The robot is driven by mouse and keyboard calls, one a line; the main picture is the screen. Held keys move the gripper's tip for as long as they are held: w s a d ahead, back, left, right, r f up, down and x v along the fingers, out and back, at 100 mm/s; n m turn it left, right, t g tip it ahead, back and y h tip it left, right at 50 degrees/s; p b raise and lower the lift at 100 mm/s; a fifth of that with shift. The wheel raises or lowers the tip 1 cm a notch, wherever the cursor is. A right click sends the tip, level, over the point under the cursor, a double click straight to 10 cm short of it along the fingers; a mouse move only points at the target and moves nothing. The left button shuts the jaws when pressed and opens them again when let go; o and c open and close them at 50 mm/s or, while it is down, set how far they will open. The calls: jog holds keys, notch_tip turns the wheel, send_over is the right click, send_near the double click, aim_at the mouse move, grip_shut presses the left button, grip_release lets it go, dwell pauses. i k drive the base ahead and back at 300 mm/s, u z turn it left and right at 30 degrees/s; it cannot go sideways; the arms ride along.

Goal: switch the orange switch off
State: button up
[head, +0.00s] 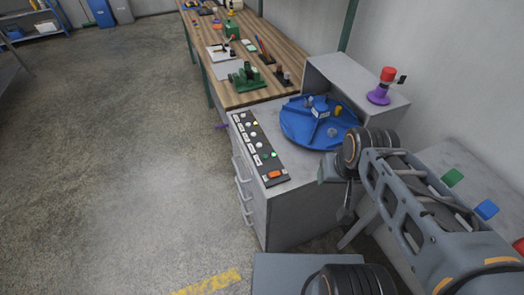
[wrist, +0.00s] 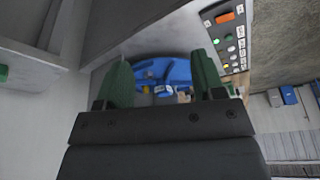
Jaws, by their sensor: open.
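The orange switch (head: 274,174) sits at the near end of a dark control panel (head: 262,160) on the grey cabinet top. In the wrist view the orange switch (wrist: 225,17) shows at the upper right, beyond and right of the right finger. My gripper (wrist: 163,78) is open, with two green fingers apart and nothing seen between them but the blue round tray behind. It is not touching the switch. In the head view my arm is to the right of the panel, and the fingers cannot be made out clearly. Whether the switch is on or off cannot be told.
The blue divided round tray (head: 290,127) with small items stands right of the panel. A grey shelf box (head: 345,75) carries a red-topped purple piece (head: 380,90). A wooden bench (head: 262,92) with tools extends behind. Open floor (head: 130,150) is at left.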

aim_at(272, 175)
jog(key=z, duration=0.25)
jog(key=k, duration=0.6)
jog(key=u, duration=1.3)
jog(key=i, duration=0.5)
jog(key=u, duration=0.05)
